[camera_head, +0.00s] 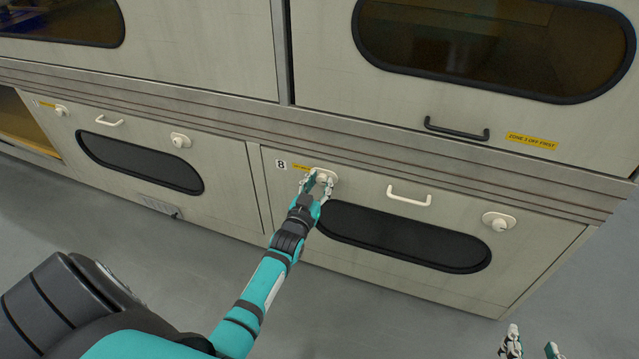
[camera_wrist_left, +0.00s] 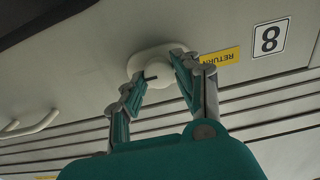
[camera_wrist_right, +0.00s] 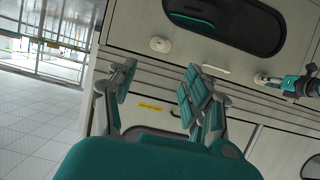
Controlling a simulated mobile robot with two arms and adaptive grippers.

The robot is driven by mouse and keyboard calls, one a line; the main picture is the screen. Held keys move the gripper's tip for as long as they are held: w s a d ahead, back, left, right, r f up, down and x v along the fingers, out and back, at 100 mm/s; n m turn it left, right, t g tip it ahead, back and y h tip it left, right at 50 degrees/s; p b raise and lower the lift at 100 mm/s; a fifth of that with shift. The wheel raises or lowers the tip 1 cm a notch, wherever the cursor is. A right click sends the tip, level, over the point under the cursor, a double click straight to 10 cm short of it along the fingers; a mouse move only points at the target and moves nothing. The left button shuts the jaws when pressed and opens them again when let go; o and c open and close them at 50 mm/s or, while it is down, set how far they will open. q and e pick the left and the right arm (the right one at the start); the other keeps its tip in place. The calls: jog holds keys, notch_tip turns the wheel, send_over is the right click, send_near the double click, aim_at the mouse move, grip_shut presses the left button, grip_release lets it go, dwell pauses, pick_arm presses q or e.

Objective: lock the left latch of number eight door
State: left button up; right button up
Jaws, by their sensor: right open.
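The number eight door (camera_head: 290,215) is a pale lower panel with a dark oval window. Its left latch (camera_head: 324,174) is a white knob on an oval plate, at the door's upper left beside the "8" label (camera_head: 281,164). My left gripper (camera_head: 317,186) is at this latch, one finger on each side of the knob. In the left wrist view (camera_wrist_left: 150,80) the fingers straddle the latch knob (camera_wrist_left: 155,70); I cannot tell whether they press on it. The fingers partly hide the latch. My right gripper (camera_head: 532,346) is open and empty, low at the right.
The door's white handle (camera_head: 409,195) and right latch (camera_head: 499,222) lie to the right. A neighbouring lower door (camera_head: 100,155) with its own latches is to the left. Upper doors with a black handle (camera_head: 457,130) stand above. The grey floor (camera_head: 400,320) in front is clear.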

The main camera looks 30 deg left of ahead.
pick_arm(q)
grip_shut()
